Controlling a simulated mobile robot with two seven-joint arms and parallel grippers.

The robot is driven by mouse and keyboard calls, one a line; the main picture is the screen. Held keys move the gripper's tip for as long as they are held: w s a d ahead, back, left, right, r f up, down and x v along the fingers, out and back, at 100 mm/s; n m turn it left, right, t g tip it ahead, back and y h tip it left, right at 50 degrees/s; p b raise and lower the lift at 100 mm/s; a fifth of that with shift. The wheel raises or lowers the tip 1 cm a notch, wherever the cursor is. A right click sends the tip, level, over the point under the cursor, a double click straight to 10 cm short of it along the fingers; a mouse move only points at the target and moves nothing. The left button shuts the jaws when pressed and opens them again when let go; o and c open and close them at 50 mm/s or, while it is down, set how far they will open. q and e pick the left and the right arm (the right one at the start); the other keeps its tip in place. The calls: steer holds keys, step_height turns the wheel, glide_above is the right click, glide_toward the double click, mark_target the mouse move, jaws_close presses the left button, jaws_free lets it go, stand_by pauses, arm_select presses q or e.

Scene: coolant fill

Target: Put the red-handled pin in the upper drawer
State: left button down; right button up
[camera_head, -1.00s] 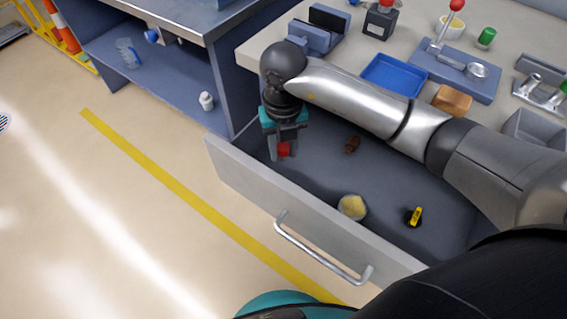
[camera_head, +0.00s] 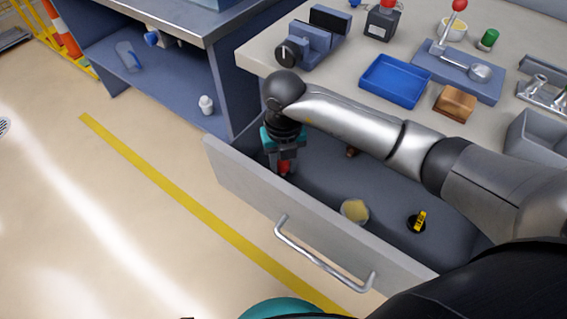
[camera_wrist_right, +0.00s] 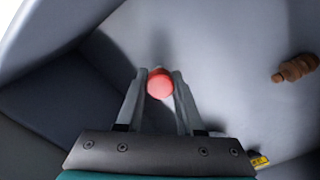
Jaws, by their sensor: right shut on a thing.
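The upper drawer (camera_head: 310,232) is pulled open below the worktop. My right gripper (camera_head: 284,170) points down inside its left end, close behind the front panel. It is shut on the red-handled pin (camera_head: 284,166), of which only the red handle shows. In the right wrist view the round red end of the pin (camera_wrist_right: 160,84) sits between the two fingertips (camera_wrist_right: 160,92), over the grey drawer floor. The pin's shaft is hidden, and I cannot tell whether it touches the floor. My left gripper is not in view.
In the drawer lie a brown object (camera_head: 352,152), a round pale-yellow-topped item (camera_head: 354,210) and a yellow-and-black item (camera_head: 418,221). The worktop above holds a blue tray (camera_head: 394,80), a wooden block (camera_head: 455,103) and a blue-grey lever fixture (camera_head: 462,75). The drawer's middle floor has free room.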

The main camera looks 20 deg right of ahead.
mark_target(284, 163)
steer(key=o, duration=0.6)
steer(key=shift+f, duration=0.1)
steer(key=o, duration=0.4)
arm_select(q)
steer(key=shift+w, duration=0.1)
arm_select(e)
steer(key=shift+o, duration=0.2)
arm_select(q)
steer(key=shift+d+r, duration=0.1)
arm_select(e)
steer(key=shift+r, duration=0.25)
step_height(284, 163, up, 11)
steer(key=p, duration=0.3)
steer(key=shift+f+p, duration=0.2)
steer(key=shift+p, duration=0.1)
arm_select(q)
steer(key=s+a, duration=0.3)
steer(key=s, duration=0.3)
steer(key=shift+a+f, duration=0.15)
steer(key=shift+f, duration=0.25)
arm_select(e)
steer(key=shift+r, duration=0.65)
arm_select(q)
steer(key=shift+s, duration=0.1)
